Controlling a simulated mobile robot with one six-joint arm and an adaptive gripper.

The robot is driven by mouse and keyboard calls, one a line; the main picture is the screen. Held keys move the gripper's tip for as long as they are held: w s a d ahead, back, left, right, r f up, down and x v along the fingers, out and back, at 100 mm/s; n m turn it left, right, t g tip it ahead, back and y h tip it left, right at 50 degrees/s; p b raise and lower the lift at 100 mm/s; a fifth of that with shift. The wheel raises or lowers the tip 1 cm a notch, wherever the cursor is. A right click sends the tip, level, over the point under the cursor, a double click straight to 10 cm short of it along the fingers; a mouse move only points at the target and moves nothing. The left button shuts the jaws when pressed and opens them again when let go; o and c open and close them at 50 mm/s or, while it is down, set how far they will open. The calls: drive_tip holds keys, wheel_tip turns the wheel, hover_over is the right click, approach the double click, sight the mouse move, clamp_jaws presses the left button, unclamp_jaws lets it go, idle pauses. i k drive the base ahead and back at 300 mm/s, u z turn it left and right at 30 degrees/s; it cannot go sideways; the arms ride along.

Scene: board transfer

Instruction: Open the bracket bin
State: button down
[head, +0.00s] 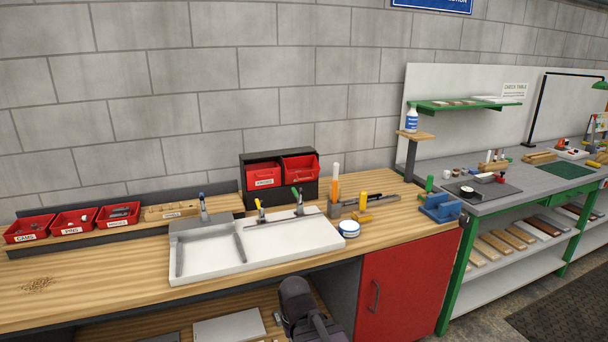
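A black rack (279,202) stands at the back of the wooden bench and holds two red bins side by side. The left rack bin (264,174) has a white label too small to read surely and looks pushed in. The right rack bin (301,177) sits further out and shows a dark opening at its top. I cannot tell from the labels which bin is the bracket bin. A dark grey part of my arm shows at the bottom centre, below the bench's front edge. No gripper fingers can be seen.
Small red bins (74,223) line the back left. A white tray (285,238) with upright tools lies before the rack. A white jar (348,228), yellow-handled tools and a blue vise (440,208) stand to the right. The bench's front left is mostly clear. A red cabinet (405,275) is below.

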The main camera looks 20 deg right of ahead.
sight(310, 168)
drive_tip(key=z, duration=0.25)
drive_tip(key=i, duration=0.9)
drive_tip(key=u, duration=0.25)
